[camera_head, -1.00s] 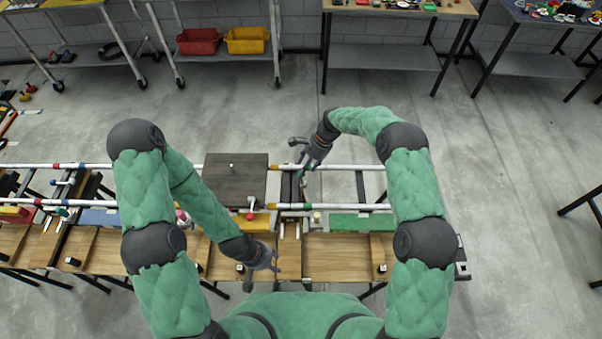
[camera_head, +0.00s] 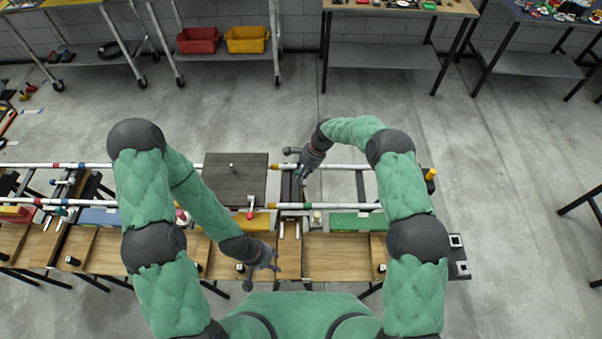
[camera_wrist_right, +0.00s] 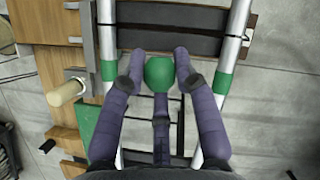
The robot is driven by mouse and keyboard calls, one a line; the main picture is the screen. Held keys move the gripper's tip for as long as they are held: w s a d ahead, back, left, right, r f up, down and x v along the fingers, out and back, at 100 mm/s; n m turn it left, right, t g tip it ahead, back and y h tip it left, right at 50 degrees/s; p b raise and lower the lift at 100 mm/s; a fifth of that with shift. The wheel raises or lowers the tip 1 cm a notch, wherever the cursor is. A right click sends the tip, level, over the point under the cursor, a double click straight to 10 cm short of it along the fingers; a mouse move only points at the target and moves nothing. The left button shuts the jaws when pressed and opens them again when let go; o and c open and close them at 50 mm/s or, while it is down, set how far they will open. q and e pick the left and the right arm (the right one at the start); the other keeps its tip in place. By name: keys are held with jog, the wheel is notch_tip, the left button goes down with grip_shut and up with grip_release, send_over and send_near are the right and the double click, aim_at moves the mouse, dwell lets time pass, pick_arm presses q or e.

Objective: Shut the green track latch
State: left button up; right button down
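In the right wrist view, a round green knob (camera_wrist_right: 159,71) sits between the fingers of my right gripper (camera_wrist_right: 160,78), which looks open around it. The fingertips are close on both sides of the knob; I cannot tell whether they touch it. Green bands (camera_wrist_right: 225,83) mark the two pale rails beside it. In the head view my right gripper (camera_head: 301,181) points down over the rails, hiding the knob. My left gripper (camera_head: 273,261) is open and empty above the wooden bench front (camera_head: 336,257).
A dark square plate (camera_head: 236,177) lies on the rails left of my right gripper. A green panel (camera_head: 357,221) and a yellow panel (camera_head: 256,221) line the bench. A cream knob (camera_wrist_right: 65,93) stands left of the right gripper. A yellow-topped post (camera_head: 430,174) stands at the right end.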

jog(key=shift+s+a, duration=0.1)
jog(key=shift+a, duration=0.1)
jog(key=shift+a+f+h+b, duration=0.35)
jog(key=shift+a+h+b, duration=0.55)
jog(key=shift+h, duration=0.1)
jog(key=a+h+b, duration=0.1)
jog(key=b, duration=0.1)
jog(key=a+f+h+b, duration=0.1)
jog(key=h+b, duration=0.1)
jog(key=shift+a+f+b, duration=0.15)
jog(key=shift+f+b, duration=0.1)
jog(key=shift+b, duration=0.15)
jog(key=shift+s+a+f+h+b, duration=0.2)
jog(key=shift+a+h+b, duration=0.25)
jog(key=shift+h+b, duration=0.6)
